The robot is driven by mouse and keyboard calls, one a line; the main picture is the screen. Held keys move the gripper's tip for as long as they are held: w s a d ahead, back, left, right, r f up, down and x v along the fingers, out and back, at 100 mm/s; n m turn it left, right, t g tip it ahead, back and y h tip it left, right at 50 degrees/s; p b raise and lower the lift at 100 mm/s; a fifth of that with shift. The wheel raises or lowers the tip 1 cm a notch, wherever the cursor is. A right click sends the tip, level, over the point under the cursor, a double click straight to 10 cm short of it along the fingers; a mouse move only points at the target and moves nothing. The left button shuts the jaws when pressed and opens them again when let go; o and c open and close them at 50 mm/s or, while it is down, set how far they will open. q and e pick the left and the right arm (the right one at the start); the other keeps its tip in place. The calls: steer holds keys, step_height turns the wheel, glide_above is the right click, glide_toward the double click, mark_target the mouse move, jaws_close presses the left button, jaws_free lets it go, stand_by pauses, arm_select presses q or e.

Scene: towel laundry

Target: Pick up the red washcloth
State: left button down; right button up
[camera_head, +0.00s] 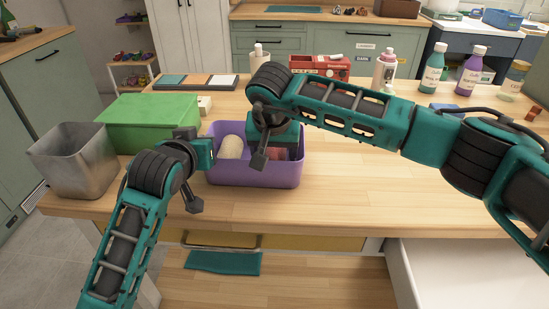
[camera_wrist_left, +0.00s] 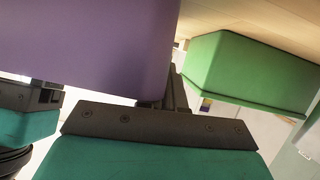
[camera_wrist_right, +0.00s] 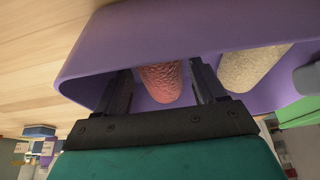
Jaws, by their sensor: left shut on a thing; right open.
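The red washcloth (camera_wrist_right: 161,80) is rolled up inside the purple bin (camera_head: 255,174). In the head view only a bit of the red washcloth (camera_head: 283,154) shows beside my right gripper. My right gripper (camera_wrist_right: 163,88) is open and reaches down into the bin, with one finger on each side of the red roll. A cream rolled cloth (camera_head: 231,147) lies to the left in the same bin. My left gripper (camera_head: 209,154) is at the bin's left side, shut on the bin's wall; the purple wall (camera_wrist_left: 90,45) fills much of the left wrist view, and the fingertips are mostly hidden.
A green box (camera_head: 148,121) and a grey metal bin (camera_head: 76,160) stand left of the purple bin. A red box (camera_head: 320,66) and several bottles (camera_head: 434,68) stand behind. The wooden table (camera_head: 370,190) is clear at right front.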

mark_target(274, 152)
steer(key=shift+f, duration=0.25)
steer(key=shift+c, duration=0.5)
steer(key=c, duration=0.7)
steer(key=shift+c, duration=0.2)
steer(key=shift+r, duration=0.1)
step_height(274, 152, up, 10)
steer(key=shift+r, duration=0.2)
arm_select(q)
steer(key=c, duration=1.2)
jaws_free()
steer(key=shift+s, duration=0.1)
